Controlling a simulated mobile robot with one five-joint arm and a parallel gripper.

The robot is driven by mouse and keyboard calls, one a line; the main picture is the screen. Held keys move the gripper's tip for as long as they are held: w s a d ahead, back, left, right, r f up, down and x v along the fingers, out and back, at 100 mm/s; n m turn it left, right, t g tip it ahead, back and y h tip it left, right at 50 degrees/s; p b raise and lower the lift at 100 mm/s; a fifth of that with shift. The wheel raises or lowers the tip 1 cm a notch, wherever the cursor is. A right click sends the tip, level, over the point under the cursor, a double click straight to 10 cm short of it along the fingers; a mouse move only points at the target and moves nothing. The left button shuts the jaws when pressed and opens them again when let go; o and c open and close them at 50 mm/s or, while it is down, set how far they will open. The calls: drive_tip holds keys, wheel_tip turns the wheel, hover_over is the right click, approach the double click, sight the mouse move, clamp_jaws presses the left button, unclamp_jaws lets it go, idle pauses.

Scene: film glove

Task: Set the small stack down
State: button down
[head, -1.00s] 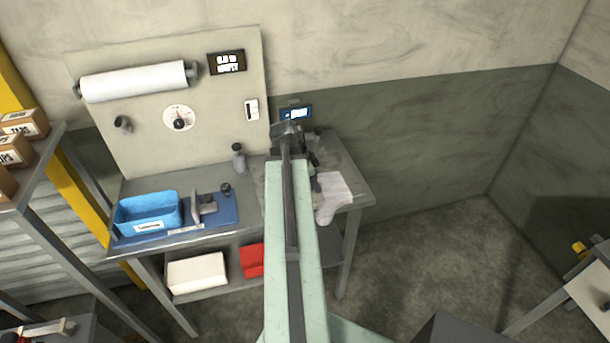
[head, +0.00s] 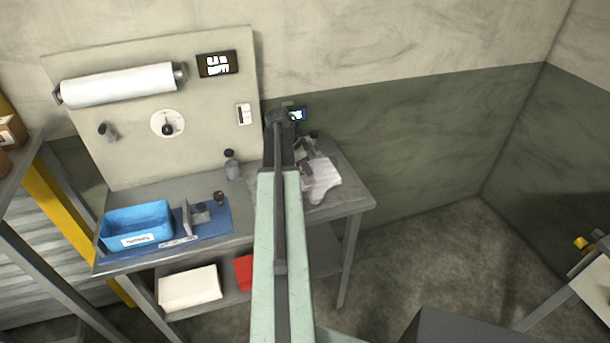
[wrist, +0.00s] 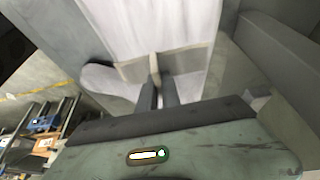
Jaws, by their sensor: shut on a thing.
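A thin, pale white stack (head: 322,178) shows at the right end of the grey workbench (head: 353,202), just right of my arm. Its layers cannot be told apart. My gripper (head: 305,158) is at its upper left, partly hidden by my arm. In the wrist view my gripper (wrist: 158,88) is shut on the near end of the white stack (wrist: 150,25), where a beige band (wrist: 180,62) crosses it. I cannot tell whether the stack touches the bench top.
A blue bin (head: 136,222) and small metal parts are on a blue mat (head: 215,222) at the bench's left. A grey bottle (head: 232,166) stands near the back panel (head: 210,115). A white box (head: 190,288) and a red box (head: 243,272) are on the lower shelf.

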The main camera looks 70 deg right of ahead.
drive_tip(key=shift+f, duration=0.4)
drive_tip(key=c, duration=1.5)
unclamp_jaws()
drive_tip(key=shift+c, duration=0.2)
drive_tip(key=shift+a+r+p, duration=0.1)
drive_tip(key=shift+r+p, duration=0.45)
drive_tip(key=shift+p, duration=0.05)
drive_tip(key=p+v, duration=1)
drive_tip(key=v, duration=0.1)
drive_tip(key=shift+r, duration=0.2)
drive_tip(key=shift+w, duration=0.1)
